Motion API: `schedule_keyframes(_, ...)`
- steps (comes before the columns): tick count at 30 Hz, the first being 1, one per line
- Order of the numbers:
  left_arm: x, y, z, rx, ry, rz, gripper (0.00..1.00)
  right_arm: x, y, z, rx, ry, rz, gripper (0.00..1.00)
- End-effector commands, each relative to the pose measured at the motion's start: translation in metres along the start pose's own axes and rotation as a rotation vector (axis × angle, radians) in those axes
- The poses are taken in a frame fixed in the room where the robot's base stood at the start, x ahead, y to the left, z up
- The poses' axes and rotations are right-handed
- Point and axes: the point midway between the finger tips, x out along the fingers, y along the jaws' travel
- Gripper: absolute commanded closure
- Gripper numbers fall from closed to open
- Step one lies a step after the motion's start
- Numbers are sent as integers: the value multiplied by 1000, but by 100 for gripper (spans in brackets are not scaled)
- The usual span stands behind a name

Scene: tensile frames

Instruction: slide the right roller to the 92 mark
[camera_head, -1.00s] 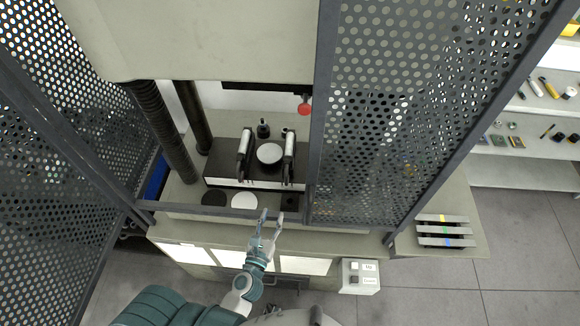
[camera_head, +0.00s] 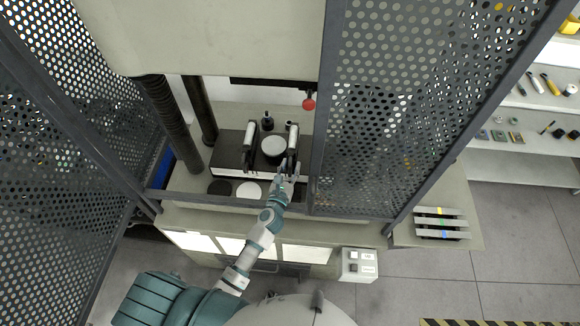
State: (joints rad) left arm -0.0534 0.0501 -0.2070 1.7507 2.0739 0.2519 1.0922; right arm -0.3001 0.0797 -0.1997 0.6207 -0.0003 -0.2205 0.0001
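The right roller (camera_head: 293,138) is a pale cylinder on a dark support, on the black bed of the press. The left roller (camera_head: 249,134) lies parallel to it, with a round white-topped disc (camera_head: 273,145) between them. My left gripper (camera_head: 288,169) reaches in through the frame opening, and its fingers look apart, at the near end of the right roller's support. I cannot tell whether they touch it. The scale marks are too small to read, and the hand partly hides the support's near end. My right gripper is not in view.
Perforated guard doors stand at left and at right (camera_head: 420,100), leaving a narrow opening. A red knob (camera_head: 309,103) hangs near the right door's edge. Dark and white discs (camera_head: 249,189) lie before the bed. A button box (camera_head: 359,264) and marked bars (camera_head: 441,222) are at right.

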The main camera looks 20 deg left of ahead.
Motion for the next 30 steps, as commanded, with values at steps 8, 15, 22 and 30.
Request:
schedule_keyframes(8, 0, 0, 0, 0, 1, 0, 69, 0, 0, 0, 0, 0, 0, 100)
schedule_keyframes(15, 0, 0, 0, 0, 1, -1, 100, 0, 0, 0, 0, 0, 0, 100)
schedule_keyframes(22, 2, -10, -1, -3, 2, -2, 100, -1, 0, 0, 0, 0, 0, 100)
schedule_keyframes(30, 3, -19, -1, 0, 2, -4, 100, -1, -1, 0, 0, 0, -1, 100)
